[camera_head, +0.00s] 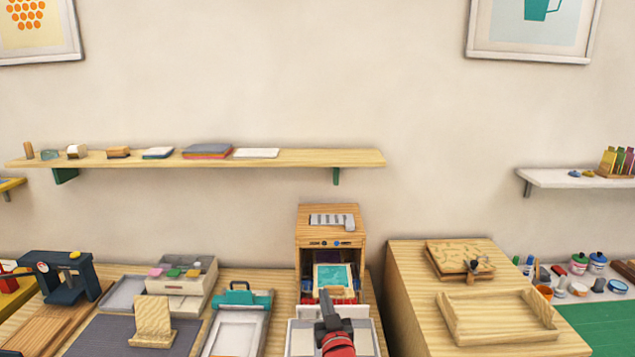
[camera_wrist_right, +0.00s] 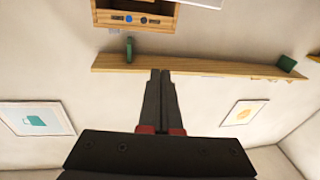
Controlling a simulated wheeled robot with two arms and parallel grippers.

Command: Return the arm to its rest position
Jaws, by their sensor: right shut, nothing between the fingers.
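My right gripper (camera_head: 326,296) is at the bottom middle of the head view, in front of the small wooden cabinet (camera_head: 302,228). In the right wrist view its two dark fingers (camera_wrist_right: 160,74) are together with nothing between them. That view looks toward the wall, with the cabinet (camera_wrist_right: 104,18) upside down at the top. My left gripper is not in view.
A teal inkpad (camera_head: 333,276) shows in the cabinet's opening behind my right gripper. A wooden block with a tray (camera_head: 455,322) stands to the right. A long shelf (camera_head: 300,159) crosses the wall.

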